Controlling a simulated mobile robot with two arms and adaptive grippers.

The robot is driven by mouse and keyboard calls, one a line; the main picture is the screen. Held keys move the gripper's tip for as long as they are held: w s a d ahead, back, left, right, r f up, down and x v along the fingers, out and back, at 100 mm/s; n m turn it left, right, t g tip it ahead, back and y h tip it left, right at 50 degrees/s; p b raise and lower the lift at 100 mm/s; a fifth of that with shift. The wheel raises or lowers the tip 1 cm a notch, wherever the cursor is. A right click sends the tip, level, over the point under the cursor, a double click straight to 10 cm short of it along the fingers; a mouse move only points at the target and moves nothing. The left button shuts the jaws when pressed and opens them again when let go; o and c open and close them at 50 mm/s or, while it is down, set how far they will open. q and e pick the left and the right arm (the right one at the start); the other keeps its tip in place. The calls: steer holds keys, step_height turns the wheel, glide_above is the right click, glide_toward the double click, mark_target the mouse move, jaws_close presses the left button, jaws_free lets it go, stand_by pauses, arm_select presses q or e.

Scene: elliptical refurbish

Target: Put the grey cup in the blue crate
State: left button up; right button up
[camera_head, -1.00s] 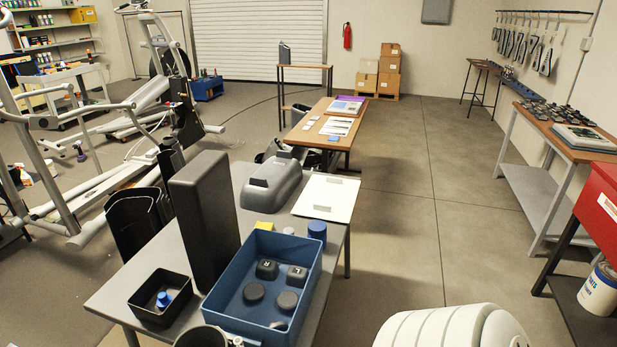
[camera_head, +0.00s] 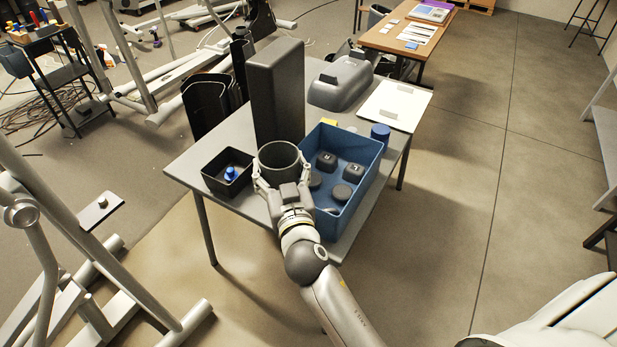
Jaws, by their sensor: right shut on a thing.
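The grey cup (camera_head: 280,157) is upright with its open top up, just left of the blue crate (camera_head: 362,192). My right gripper (camera_head: 282,180) is shut on the cup, one finger on each side of it. I cannot tell whether the cup touches the table. The crate is open and holds several dark round and square pieces; the gripper hides part of its near left side. My left gripper is not in view.
A small black bin (camera_head: 215,183) with a blue piece stands left of the cup on the grey table (camera_head: 186,166). A tall dark box (camera_head: 277,90) stands right behind the cup. A grey cover (camera_head: 341,82), a white board (camera_head: 396,104) and a blue cylinder (camera_head: 380,133) lie beyond the crate.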

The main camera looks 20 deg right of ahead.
mark_target(286, 158)
steer(key=w+d+f, duration=0.1)
steer(key=w, duration=0.1)
steer(key=w+d+f, duration=0.1)
steer(key=w, duration=0.1)
steer(key=w+d, duration=0.1)
steer(key=w, duration=0.1)
steer(key=shift+d+f+p, duration=0.1)
steer(key=shift+f+p, duration=0.25)
steer(key=shift+f, duration=0.05)
steer(key=w+d+f+b, duration=0.2)
steer(key=w+f+b, duration=0.1)
steer(key=f, duration=0.6)
steer(key=shift+w+d+f+b, duration=0.15)
steer(key=shift+w+b, duration=0.25)
steer(key=shift+w, duration=0.45)
steer(key=shift+f, duration=0.1)
steer(key=shift+f+b, duration=0.55)
steer(key=shift+b, duration=0.35)
steer(key=o, duration=1.6)
steer(key=shift+c, duration=0.2)
steer(key=shift+r, duration=0.1)
